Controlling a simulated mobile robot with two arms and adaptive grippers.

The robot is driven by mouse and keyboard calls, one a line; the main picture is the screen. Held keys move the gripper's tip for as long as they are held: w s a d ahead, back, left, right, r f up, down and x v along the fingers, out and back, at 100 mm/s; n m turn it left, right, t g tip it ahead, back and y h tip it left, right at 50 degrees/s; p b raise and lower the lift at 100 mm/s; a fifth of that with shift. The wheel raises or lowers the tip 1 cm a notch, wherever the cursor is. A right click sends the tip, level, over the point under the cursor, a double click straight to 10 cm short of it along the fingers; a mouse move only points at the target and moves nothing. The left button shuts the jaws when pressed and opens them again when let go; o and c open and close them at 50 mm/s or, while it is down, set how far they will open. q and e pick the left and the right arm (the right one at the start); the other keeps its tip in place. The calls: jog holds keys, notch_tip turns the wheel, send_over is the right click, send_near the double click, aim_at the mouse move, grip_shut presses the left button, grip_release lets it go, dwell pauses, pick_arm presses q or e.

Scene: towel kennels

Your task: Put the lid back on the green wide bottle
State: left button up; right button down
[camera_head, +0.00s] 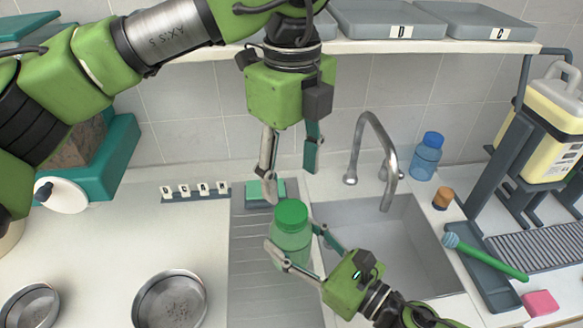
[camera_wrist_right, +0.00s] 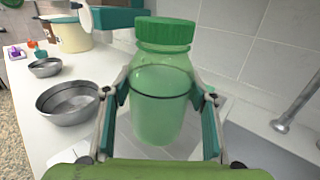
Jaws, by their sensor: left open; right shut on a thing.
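The green wide bottle (camera_head: 291,243) stands upright at the drainboard beside the sink; it fills the middle of the right wrist view (camera_wrist_right: 160,105). Its green lid (camera_head: 291,214) sits on the bottle's mouth, also seen in the right wrist view (camera_wrist_right: 165,32); I cannot tell whether it is screwed tight. My right gripper (camera_head: 295,248) is shut on the bottle's body, one finger on each side. My left gripper (camera_head: 290,186) points down just above the lid, its fingers open and apart, with nothing between them.
The sink (camera_head: 405,240) and its tap (camera_head: 375,160) are to the right. A blue bottle (camera_head: 427,158) and a small orange-brown jar (camera_head: 443,198) stand behind it. Metal bowls (camera_head: 170,300) lie on the left counter. A shelf (camera_head: 370,46) with grey trays hangs above.

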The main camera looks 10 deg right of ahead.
aim_at(291, 211)
pick_arm(q)
jog(key=shift+n, duration=0.6)
jog(key=shift+f, duration=0.1)
jog(key=shift+f, duration=3.9)
